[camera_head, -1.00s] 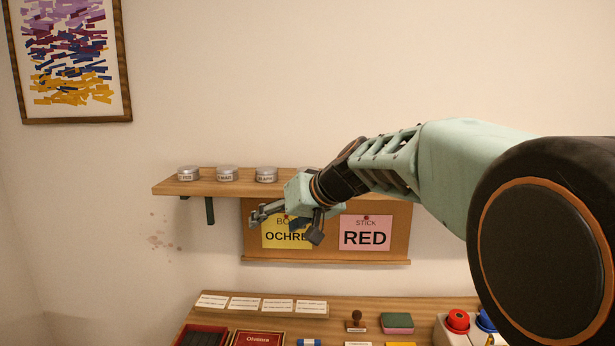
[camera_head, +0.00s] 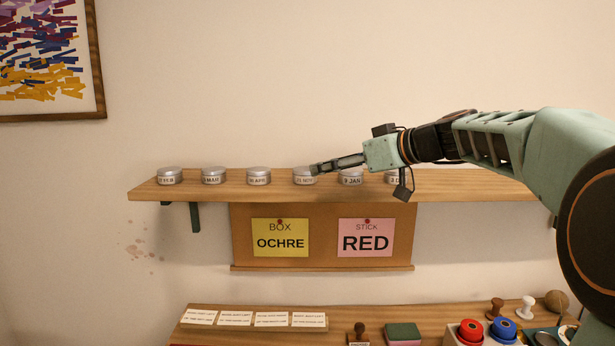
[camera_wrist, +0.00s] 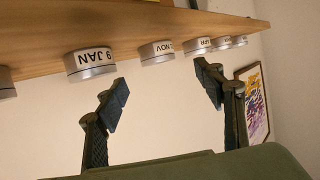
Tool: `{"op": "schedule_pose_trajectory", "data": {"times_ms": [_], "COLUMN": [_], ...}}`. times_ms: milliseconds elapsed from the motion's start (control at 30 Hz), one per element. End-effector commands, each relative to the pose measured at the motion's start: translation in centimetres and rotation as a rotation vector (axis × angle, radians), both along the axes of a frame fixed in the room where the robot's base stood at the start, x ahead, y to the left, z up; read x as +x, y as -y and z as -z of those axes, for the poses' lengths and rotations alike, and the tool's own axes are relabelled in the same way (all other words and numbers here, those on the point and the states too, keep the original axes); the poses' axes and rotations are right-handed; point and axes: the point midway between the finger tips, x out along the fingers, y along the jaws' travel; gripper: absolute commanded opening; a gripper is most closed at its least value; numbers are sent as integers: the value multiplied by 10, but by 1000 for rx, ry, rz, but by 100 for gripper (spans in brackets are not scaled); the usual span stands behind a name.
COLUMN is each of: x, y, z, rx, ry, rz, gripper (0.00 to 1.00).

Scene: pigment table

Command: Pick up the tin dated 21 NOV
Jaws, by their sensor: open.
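The NOV tin (camera_head: 304,178) is a small round silver tin with a white label, standing on the wooden shelf (camera_head: 240,190). Its day number is hard to read. My gripper (camera_head: 316,167) is open and empty, its fingertips overlapping the tin's right part in the head view; it comes from the right. In the wrist view, which is upside down, the NOV tin (camera_wrist: 157,53) shows beyond the gap between the open fingers (camera_wrist: 163,76). The fingers look apart from it; the exact distance cannot be told.
The 9 JAN tin (camera_head: 350,179) stands right of the NOV tin, the APR tin (camera_head: 259,177) left. Further tins line the shelf. A pinboard (camera_head: 322,260) with OCHRE and RED notes hangs below. A desk (camera_head: 350,315) holds cards and stamps. The wall above is clear.

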Motion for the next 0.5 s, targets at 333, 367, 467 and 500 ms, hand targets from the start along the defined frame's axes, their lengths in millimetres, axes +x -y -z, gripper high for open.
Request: {"op": "schedule_pose_trajectory", "data": {"times_ms": [333,367,467,500], "x": [33,34,38,40], "y": [-31,-33,-36,-38], "z": [15,16,18,19], "rx": [1,1,-1,0], "ry": [-1,-1,-1,-1], "rz": [0,0,2,1], "gripper": [63,63,63,63]}}
